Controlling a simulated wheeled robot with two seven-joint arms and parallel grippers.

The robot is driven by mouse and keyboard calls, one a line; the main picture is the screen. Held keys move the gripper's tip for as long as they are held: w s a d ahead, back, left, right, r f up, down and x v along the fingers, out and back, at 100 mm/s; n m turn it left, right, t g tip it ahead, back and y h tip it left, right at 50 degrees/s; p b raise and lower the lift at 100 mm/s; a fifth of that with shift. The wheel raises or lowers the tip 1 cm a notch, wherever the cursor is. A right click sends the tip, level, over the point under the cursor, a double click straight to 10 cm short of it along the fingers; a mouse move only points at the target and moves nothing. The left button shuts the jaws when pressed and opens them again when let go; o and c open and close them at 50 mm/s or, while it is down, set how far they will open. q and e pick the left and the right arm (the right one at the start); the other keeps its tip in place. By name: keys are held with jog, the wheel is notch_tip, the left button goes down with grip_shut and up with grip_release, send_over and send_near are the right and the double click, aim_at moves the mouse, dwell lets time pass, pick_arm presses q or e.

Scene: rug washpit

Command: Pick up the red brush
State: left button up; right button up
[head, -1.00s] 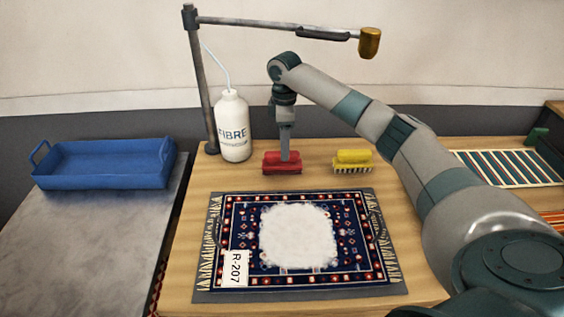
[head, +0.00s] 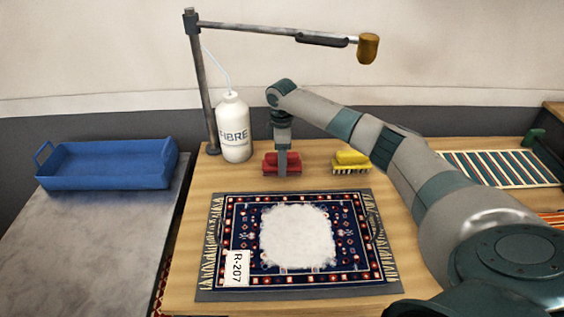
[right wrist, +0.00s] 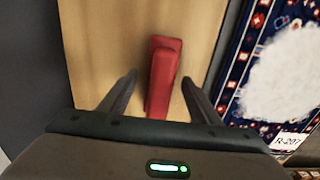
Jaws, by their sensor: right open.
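The red brush (head: 270,164) stands on the wooden table behind the small rug, to the right of the white bottle. It also shows in the right wrist view (right wrist: 164,70), lying lengthwise between the two fingers. My right gripper (head: 282,172) reaches down over the brush, and in the head view its finger covers the brush's middle. In the right wrist view the gripper (right wrist: 158,82) is open, with one finger on each side of the brush and gaps between. My left gripper is not in view.
A yellow brush (head: 351,161) stands to the right of the red one. A white bottle (head: 234,128) and a lamp post (head: 203,90) stand to the left. A patterned rug (head: 225,225) with white foam (head: 298,237) lies in front. A blue tray (head: 105,165) sits on the grey side table.

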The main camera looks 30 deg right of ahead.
jog(key=shift+f, duration=0.95)
jog(key=c, duration=1.2)
